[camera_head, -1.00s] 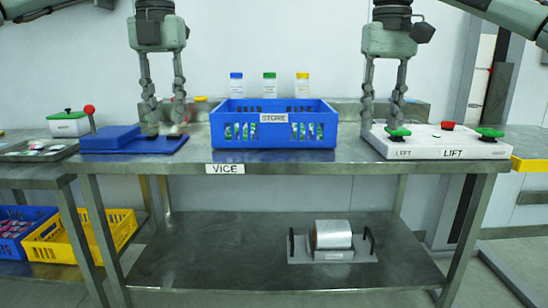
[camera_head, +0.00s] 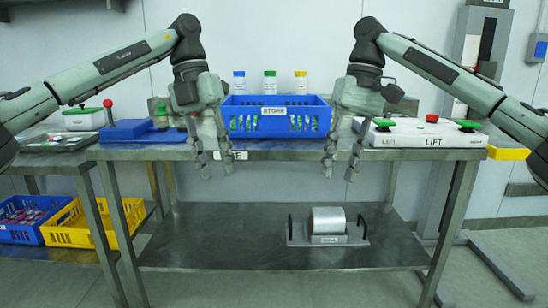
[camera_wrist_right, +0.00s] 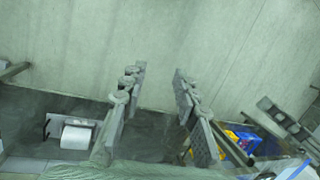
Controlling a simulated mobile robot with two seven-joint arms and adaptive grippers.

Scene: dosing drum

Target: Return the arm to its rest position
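My left gripper (camera_head: 214,168) hangs fingers down in front of the table's front edge, left of centre. Its fingers are apart with nothing between them. My right gripper (camera_head: 341,170) hangs fingers down in front of the same edge, right of centre. Its fingers are also apart and empty, and the right wrist view shows the open gap between them (camera_wrist_right: 157,88). Both arms come in from the sides, bent at the wrist. The left gripper partly hides the VICE label, and both grippers stand in front of the blue STORE crate's sides (camera_head: 272,135).
The steel table (camera_head: 290,152) carries a blue vice (camera_head: 125,130), three capped bottles (camera_head: 270,82) behind the crate, and a white LIFT panel (camera_head: 425,135) with green and red knobs. A metal drum (camera_head: 327,220) sits on the lower shelf (camera_head: 210,240). Yellow (camera_head: 75,228) and blue (camera_head: 25,225) crates stand lower left.

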